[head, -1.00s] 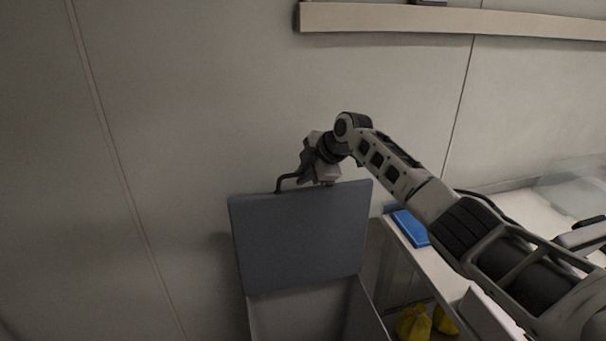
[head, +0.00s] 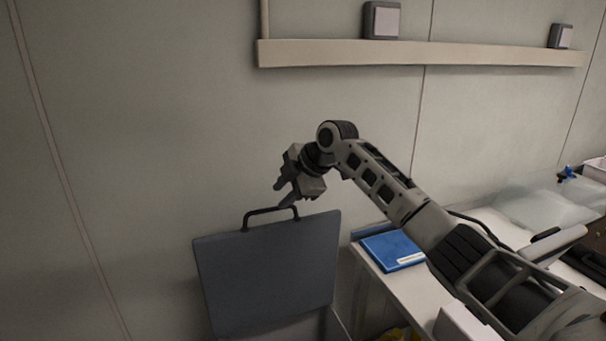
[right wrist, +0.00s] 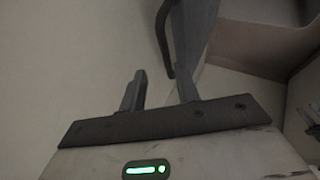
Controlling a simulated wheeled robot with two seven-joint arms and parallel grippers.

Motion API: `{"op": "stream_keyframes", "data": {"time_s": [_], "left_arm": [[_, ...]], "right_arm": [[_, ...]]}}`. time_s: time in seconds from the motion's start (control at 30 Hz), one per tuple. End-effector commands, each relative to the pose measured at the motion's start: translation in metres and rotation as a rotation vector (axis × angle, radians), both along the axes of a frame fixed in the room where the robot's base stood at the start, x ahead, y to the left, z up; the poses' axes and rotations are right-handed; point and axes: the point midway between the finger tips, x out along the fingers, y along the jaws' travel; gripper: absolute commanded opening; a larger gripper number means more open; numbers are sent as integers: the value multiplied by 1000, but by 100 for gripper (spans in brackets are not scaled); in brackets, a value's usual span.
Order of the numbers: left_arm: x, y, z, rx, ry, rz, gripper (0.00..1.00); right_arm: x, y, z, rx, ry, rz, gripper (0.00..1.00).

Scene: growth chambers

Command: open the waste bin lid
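The waste bin lid (head: 268,275) is a dark grey panel standing raised, near upright, close to the wall in the head view. In the right wrist view, my right gripper (right wrist: 160,90) is open and empty, and the handle (right wrist: 164,40) shows beyond the fingertips. The bin's body is mostly below the head view. My left gripper is not in view.
A white bench (head: 425,292) stands right of the lid, with a blue flat item (head: 392,250) on it and a clear cover (head: 545,200) farther right. A beige rail (head: 420,53) runs along the wall above. The wall left of the lid is bare.

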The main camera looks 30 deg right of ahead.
Motion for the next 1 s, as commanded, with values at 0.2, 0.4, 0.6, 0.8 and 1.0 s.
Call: {"op": "stream_keyframes", "data": {"time_s": [0.2, 0.4, 0.6, 0.8, 1.0], "left_arm": [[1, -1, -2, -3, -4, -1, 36], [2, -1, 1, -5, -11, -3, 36], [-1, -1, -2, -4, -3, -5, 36], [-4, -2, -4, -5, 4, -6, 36], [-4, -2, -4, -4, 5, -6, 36]], "right_arm": [[-29, -17, 38, -2, -1, -1, 32], [-44, -25, 60, -2, 1, -1, 32], [-49, -27, 66, -1, 3, 0, 32], [-49, -27, 67, 0, 3, 1, 32], [-49, -27, 66, 0, 3, 1, 32]]}}
